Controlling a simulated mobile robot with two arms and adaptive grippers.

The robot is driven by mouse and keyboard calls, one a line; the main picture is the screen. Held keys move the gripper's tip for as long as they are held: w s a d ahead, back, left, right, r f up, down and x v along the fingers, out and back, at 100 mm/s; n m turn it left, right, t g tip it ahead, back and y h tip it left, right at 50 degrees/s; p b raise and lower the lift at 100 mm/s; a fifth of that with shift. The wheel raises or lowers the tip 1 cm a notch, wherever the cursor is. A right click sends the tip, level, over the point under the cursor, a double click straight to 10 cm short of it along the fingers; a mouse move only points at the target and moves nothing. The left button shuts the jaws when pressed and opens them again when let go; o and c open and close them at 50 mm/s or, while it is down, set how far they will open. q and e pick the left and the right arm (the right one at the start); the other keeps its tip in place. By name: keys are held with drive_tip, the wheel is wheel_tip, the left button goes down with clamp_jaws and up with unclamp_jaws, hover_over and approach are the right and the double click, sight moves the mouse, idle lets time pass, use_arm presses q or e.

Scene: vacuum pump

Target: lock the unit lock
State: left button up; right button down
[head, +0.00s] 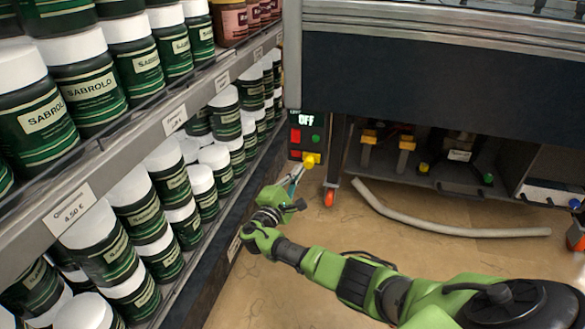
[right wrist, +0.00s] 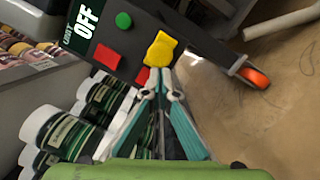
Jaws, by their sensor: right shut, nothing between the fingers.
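A dark control box (head: 307,143) with an OFF label, a green button, red parts and a yellow knob (head: 312,159) is at the left end of the machine. The yellow knob, which looks like the lock, also shows in the right wrist view (right wrist: 160,49). My right gripper (head: 298,171) is shut and empty, its fingertips right at the knob's lower side. The fingertips (right wrist: 161,76) appear just below the knob in the right wrist view; I cannot tell whether they touch it. My left gripper is not in view.
Shelves of dark green jars with white lids (head: 92,88) stand close along my right arm's left side. An orange caster wheel (head: 329,197) is right of the box. A grey hose (head: 440,229) lies on the floor, which is otherwise mostly clear.

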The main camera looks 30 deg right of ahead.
drive_tip(key=shift+d, duration=0.1)
drive_tip(key=shift+s, duration=0.1)
drive_tip(key=v, duration=1.2)
drive_tip(key=shift+f, duration=0.15)
